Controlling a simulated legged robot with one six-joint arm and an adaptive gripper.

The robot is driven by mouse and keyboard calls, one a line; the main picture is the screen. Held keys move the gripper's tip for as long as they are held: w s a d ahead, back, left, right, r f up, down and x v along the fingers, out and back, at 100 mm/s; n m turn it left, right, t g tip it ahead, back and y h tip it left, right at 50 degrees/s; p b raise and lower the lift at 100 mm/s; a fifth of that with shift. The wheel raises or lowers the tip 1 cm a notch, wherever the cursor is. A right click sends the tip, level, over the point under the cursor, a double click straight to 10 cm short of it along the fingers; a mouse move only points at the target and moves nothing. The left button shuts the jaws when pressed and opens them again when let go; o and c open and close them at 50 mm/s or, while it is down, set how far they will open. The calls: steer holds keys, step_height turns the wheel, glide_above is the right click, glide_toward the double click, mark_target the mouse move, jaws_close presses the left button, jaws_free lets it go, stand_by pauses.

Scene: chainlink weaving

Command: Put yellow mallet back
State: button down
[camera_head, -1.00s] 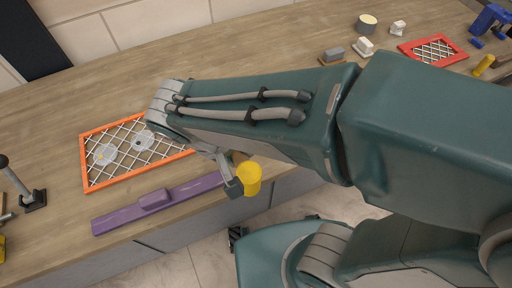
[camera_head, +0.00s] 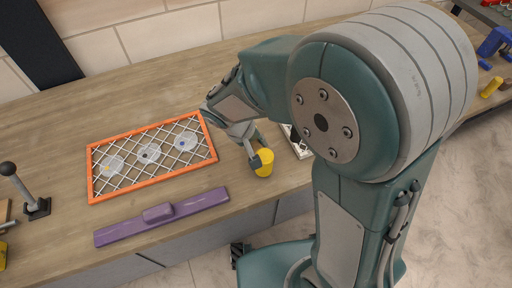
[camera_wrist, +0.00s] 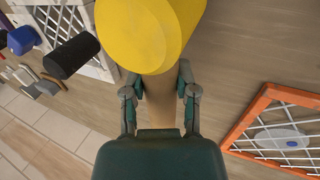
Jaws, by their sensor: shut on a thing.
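The yellow mallet's head (camera_head: 263,162) shows at the counter's front edge in the head view. In the wrist view the yellow head (camera_wrist: 150,30) fills the top middle, with its pale wooden handle (camera_wrist: 165,105) below it. My gripper (camera_wrist: 160,90) is shut on the handle, one finger on each side. In the head view my gripper (camera_head: 254,152) is just right of the orange frame. The mallet's clearance above the counter cannot be judged.
The orange frame (camera_head: 155,181) with white lattice and clear discs lies left; it also shows in the wrist view (camera_wrist: 235,135). A purple bar (camera_head: 160,216) lies before it. A white frame (camera_wrist: 105,68) and black cylinder (camera_wrist: 72,55) lie nearby. A black-knobbed lever (camera_head: 25,190) stands far left.

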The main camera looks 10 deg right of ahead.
steer(key=shift+f, duration=0.85)
steer(key=shift+c, duration=2)
jaws_free()
steer(key=shift+s, duration=0.1)
steer(key=shift+a+f, duration=0.1)
steer(key=s+v, duration=0.1)
steer(key=v, duration=0.9)
steer(key=shift+a+r, duration=0.2)
steer(key=shift+s, duration=0.1)
